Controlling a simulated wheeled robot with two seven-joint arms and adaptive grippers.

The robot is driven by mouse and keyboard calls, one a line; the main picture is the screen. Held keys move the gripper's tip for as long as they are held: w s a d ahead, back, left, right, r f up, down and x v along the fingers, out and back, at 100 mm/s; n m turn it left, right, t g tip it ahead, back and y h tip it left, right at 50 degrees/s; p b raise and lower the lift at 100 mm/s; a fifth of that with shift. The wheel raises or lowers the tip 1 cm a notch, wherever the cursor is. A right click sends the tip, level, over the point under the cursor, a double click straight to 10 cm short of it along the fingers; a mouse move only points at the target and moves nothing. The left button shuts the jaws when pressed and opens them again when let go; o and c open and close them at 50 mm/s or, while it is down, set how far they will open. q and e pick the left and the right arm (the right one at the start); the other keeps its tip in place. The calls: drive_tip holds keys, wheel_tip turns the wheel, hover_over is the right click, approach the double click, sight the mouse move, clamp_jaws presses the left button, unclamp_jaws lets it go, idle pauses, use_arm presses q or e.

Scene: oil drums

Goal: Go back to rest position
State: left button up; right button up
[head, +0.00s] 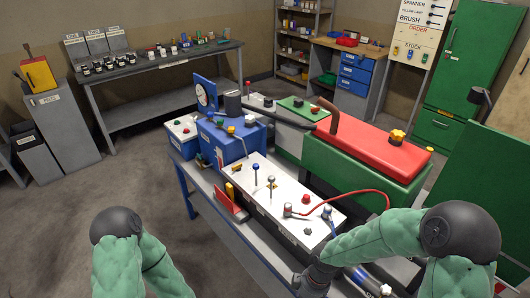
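My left arm shows at the lower left with its elbow bent, and its forearm runs down out of the frame, so the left gripper is hidden. My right arm comes in from the lower right, and its forearm reaches left to the front end of the white control panel (262,190). The dark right gripper (308,283) is at the bottom edge, low beside the panel's near corner. Its fingers are too small and cut off to tell open from shut, and I see nothing held in it.
A blue-framed bench (188,200) carries a blue box (222,140) and the panel with levers and a red cable (350,192). A red tank (372,148) on a green base stands behind. A grey worktable (160,67) and bins stand back left. Floor at left is clear.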

drive_tip(key=s+a+f+m+y, duration=0.1)
drive_tip(key=s+f+m, duration=0.3)
drive_tip(key=f+m, duration=0.2)
drive_tip(key=s+a+f+m+t+y, duration=0.1)
drive_tip(key=s+f+m, duration=0.2)
drive_tip(key=f+m, duration=0.3)
wheel_tip(320, 180, down, 2)
drive_tip(key=shift+s+a+f+t, duration=0.15)
drive_tip(key=shift+s+f+t, duration=0.15)
drive_tip(key=shift+s, duration=0.1)
